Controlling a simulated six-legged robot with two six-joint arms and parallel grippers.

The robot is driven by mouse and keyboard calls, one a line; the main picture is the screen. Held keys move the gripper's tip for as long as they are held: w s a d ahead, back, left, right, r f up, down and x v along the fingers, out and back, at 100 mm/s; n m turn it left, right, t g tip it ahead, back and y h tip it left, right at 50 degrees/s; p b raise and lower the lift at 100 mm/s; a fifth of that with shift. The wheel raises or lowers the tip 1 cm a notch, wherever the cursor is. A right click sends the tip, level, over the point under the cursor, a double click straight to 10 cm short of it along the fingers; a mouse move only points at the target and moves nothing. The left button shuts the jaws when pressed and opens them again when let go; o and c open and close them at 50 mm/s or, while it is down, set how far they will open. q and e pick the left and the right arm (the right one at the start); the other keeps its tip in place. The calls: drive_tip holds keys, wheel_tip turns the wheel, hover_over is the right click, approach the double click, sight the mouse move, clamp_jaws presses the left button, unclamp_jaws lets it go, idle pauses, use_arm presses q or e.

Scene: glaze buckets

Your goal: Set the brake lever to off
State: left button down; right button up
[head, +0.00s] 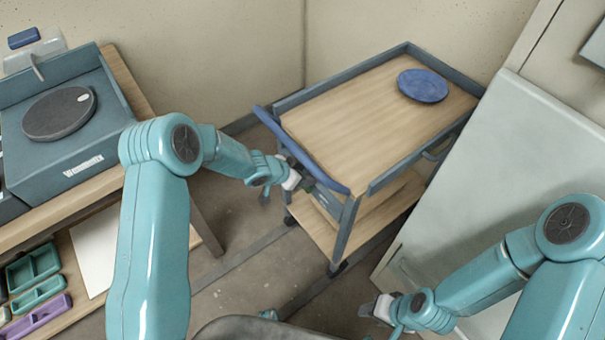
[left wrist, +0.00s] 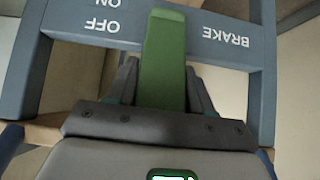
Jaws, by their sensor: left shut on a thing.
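The green brake lever (left wrist: 163,75) fills the middle of the left wrist view, in front of the cart's blue-grey end panel (left wrist: 205,48). The panel's lettering is upside down: ON and OFF are left of the lever, BRAKE is right of it. I cannot tell for sure which mark the lever is set to. My left gripper (head: 296,181) is at the near-left end of the cart, below its blue handle. It is shut on the lever, with one finger on each side. My right gripper (head: 381,309) is low at the right, away from the cart; its jaw state is unclear.
The cart (head: 375,118) has a wooden top with a blue plate (head: 422,86) at its far end. A blue handle bar (head: 300,150) runs along the near-left end. A bench with a dark disc (head: 59,113) stands left. A pale panel (head: 500,170) stands close on the right.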

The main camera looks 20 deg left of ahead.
use_arm(q)
drive_tip(key=shift+w+d, duration=0.1)
idle(0.7)
drive_tip(key=c, duration=0.5)
unclamp_jaws()
drive_tip(key=p+v, duration=0.3)
drive_tip(key=v, duration=1.3)
drive_tip(key=shift+r, duration=0.1)
